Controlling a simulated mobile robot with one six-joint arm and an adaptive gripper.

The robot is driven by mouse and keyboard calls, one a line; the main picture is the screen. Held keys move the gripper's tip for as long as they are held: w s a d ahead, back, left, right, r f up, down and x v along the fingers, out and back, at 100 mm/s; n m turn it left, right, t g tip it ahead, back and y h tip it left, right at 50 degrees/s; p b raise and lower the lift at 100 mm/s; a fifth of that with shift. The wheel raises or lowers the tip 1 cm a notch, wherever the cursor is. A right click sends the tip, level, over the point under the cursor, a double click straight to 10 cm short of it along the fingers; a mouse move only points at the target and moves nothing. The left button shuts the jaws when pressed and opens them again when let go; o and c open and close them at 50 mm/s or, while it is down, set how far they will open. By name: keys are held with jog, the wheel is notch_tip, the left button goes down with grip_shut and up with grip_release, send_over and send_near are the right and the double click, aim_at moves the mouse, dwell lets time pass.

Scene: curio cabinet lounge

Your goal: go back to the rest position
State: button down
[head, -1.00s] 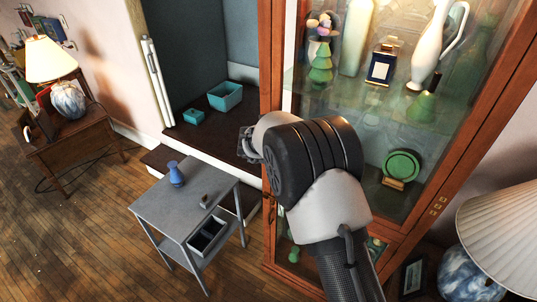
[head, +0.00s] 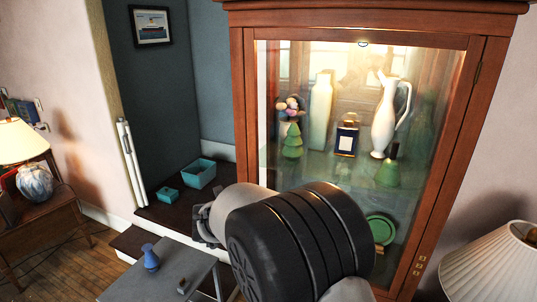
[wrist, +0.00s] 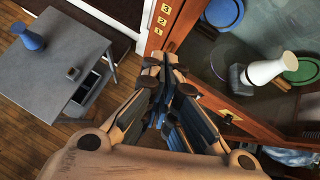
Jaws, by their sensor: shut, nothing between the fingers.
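My gripper (wrist: 165,68) shows in the wrist view, its fingers together with nothing between them. It is in the air, between the grey side table (wrist: 60,60) on the left and the glass-fronted cabinet (wrist: 220,108) on the right. In the head view my arm's dark, ribbed wrist fills the lower middle, in front of the cabinet (head: 242,120), and mostly hides the gripper. I cannot tell whether the fingers touch the cabinet frame.
A blue vase (head: 151,258) stands on the grey table. Two teal boxes, one large (head: 200,174) and one small (head: 167,194), sit on the dark alcove platform. A lamp (head: 495,265) stands at the right. Glass and pottery fill the cabinet.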

jog(key=s+d+r+n+t+y+b, duration=0.2)
jog(key=d+r+n+y+b, duration=0.15)
jog(key=r+n, duration=0.7)
jog(key=s+d+r+n+y+b, duration=0.1)
jog(key=s+d+r+n+y, duration=0.2)
jog(key=s+n, duration=0.4)
jog(key=s+d+f+n+g+h+b, duration=0.1)
jog(key=s+d+f+n, duration=0.3)
jog(key=s, duration=0.6)
jog(key=s+d+f+n+g+h+b, duration=0.2)
jog(key=s+d+f+n+g+h, duration=0.1)
jog(key=s+d+n, duration=0.5)
jog(key=s+d+f+n+g+h+b, duration=0.2)
jog(key=s+d+f+n, duration=0.4)
jog(key=s, duration=0.7)
jog(key=d, duration=0.2)
jog(key=shift+d+g, duration=0.3)
jog(key=shift+g, duration=0.1)
jog(key=shift+n, duration=0.25)
